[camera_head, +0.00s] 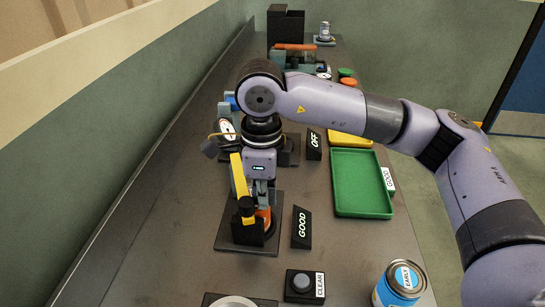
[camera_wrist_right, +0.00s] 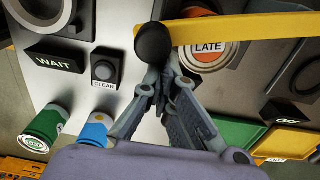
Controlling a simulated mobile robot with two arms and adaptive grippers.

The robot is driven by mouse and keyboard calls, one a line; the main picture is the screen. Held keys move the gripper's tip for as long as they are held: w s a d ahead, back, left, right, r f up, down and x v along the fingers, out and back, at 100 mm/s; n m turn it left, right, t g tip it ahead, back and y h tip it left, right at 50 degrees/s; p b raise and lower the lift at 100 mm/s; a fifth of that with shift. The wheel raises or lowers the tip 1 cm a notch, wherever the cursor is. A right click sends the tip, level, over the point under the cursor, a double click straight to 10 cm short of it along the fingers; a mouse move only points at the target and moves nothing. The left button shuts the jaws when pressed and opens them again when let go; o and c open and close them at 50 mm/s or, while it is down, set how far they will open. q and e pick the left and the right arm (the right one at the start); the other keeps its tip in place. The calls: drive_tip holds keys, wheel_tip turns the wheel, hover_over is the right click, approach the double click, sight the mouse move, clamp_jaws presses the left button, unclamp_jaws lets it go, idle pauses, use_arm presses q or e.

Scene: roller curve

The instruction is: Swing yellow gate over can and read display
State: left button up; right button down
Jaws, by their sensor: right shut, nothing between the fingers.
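The yellow gate (camera_head: 238,174) is a bar with a black knob (camera_head: 246,205) at its near end. In the wrist view the gate (camera_wrist_right: 255,28) passes across the orange-and-white can (camera_wrist_right: 200,57), whose top reads LATE. In the head view the can (camera_head: 265,214) is mostly hidden, standing at a black station base (camera_head: 233,238). The slanted black display (camera_head: 302,229) beside that station reads GOOD. My right gripper (camera_wrist_right: 160,72) is shut and empty, its tips close beside the knob; whether they touch I cannot tell. My left gripper is not in view.
A CLEAR button (camera_head: 302,283) and a blue EARLY can (camera_head: 400,283) are at the front. A green tray (camera_head: 361,211) lies to the right. Another display (camera_head: 314,145), farther back, reads OFF. In the wrist view a further display (camera_wrist_right: 62,61) reads WAIT.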

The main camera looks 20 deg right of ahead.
drive_tip(key=shift+d, duration=0.2)
wheel_tip(320, 180, up, 7)
drive_tip(key=p, duration=0.2)
drive_tip(key=shift+d+p, duration=0.4)
idle(0.7)
